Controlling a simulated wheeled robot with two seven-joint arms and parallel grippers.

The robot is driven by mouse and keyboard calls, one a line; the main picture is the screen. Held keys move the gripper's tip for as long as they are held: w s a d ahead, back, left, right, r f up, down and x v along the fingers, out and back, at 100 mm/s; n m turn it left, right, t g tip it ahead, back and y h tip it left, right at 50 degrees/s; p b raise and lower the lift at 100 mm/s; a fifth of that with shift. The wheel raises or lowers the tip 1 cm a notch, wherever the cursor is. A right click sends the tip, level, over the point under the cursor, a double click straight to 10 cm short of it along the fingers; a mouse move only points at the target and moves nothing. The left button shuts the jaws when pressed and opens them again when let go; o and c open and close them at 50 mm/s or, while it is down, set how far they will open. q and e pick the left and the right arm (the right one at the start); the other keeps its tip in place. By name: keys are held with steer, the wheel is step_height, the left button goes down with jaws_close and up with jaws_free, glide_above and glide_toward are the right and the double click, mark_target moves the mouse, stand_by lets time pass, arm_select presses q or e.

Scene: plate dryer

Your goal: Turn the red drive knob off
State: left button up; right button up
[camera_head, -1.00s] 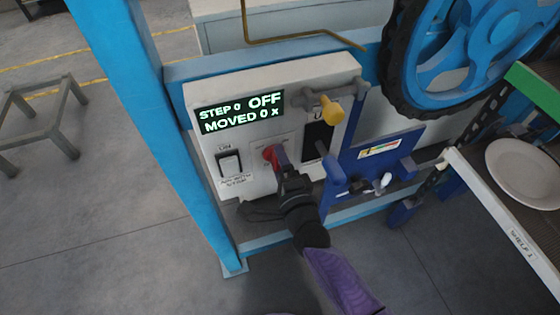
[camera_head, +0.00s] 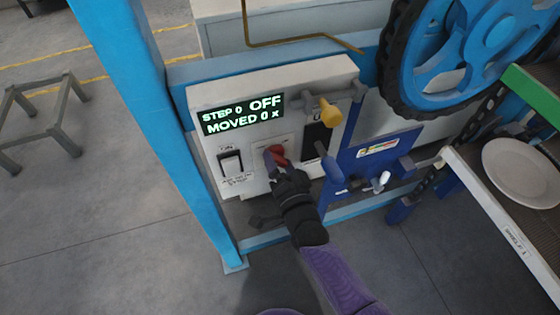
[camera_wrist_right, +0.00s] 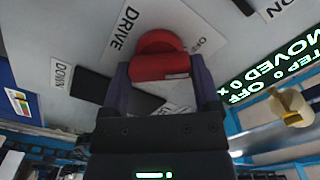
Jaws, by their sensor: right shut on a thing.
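The red drive knob (camera_head: 277,154) sits on the white control panel (camera_head: 258,180), below the display. In the right wrist view the red knob (camera_wrist_right: 160,58) lies between the two purple fingers, close to the "DRIVE" label. My right gripper (camera_head: 273,165) is at the knob and shut on it; it also shows in the right wrist view (camera_wrist_right: 160,80). The display (camera_head: 243,114) reads "STEP 0 OFF" and "MOVED 0 x". My left gripper is not in view.
A yellow knob (camera_head: 330,111) and a black slot (camera_head: 317,137) are to the right. A blue wheel (camera_head: 490,40) and a shelf with a white plate (camera_head: 522,171) stand further right.

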steer(key=shift+n, duration=0.4)
steer(key=o, duration=1.1)
steer(key=shift+s, duration=0.1)
steer(key=p+v, duration=0.2)
steer(key=v, duration=0.7)
steer(key=shift+s+d, duration=0.1)
steer(key=shift+s, duration=0.25)
steer(key=shift+s, duration=0.1)
